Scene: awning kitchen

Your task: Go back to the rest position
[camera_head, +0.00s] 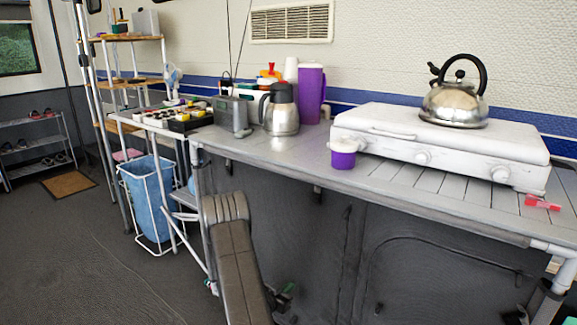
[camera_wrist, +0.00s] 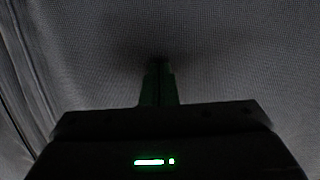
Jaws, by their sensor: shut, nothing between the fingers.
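My gripper (camera_wrist: 158,68) shows in the wrist view as a dark shape with its fingers together, with nothing between them. It points at a dark grey woven surface that looks like the floor (camera_wrist: 225,55), with a dark shadow around the fingertips. I cannot tell how far apart they are. In the head view my arm's brown-grey link rises in front of the counter (camera_head: 275,152). My gripper is not clearly seen there; small green parts show low beside the link.
The counter holds a white stove (camera_head: 395,138) with a kettle (camera_head: 455,103), a purple cup (camera_head: 343,153), a steel jug (camera_head: 281,112) and a purple pitcher (camera_head: 311,92). A blue bin (camera_head: 148,195) stands left. The floor (camera_head: 60,250) at left is clear.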

